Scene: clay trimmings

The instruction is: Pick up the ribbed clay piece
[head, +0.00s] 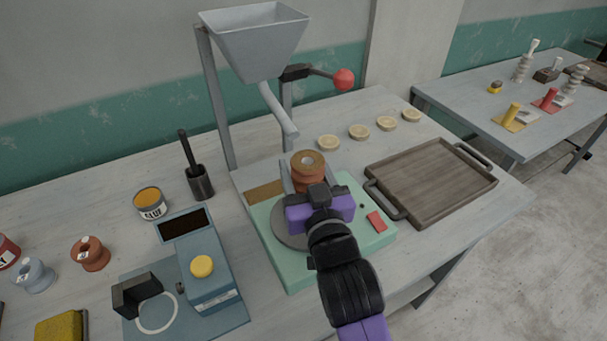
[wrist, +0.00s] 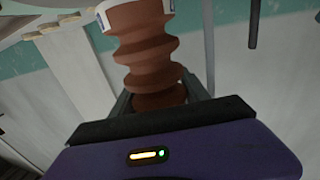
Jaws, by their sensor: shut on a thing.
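The ribbed clay piece (head: 308,169) is reddish brown with a pale tan top that has a small hole. It stands upright above the round grey plate of the green machine (head: 285,262). My gripper (head: 306,185) reaches it from the front and is shut on its lower part. In the wrist view the ribbed clay piece (wrist: 147,55) rises between my two fingers (wrist: 158,95), with a white and blue band near its top. Its underside is hidden behind my gripper, so I cannot tell whether it touches the plate.
A grey hopper (head: 256,40) with a spout and red-knobbed lever stands behind. A wooden tray (head: 430,180) lies right, with several pale discs (head: 359,132) behind it. A blue device (head: 205,268), a glue tin (head: 150,203) and a dark cup (head: 199,183) stand left.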

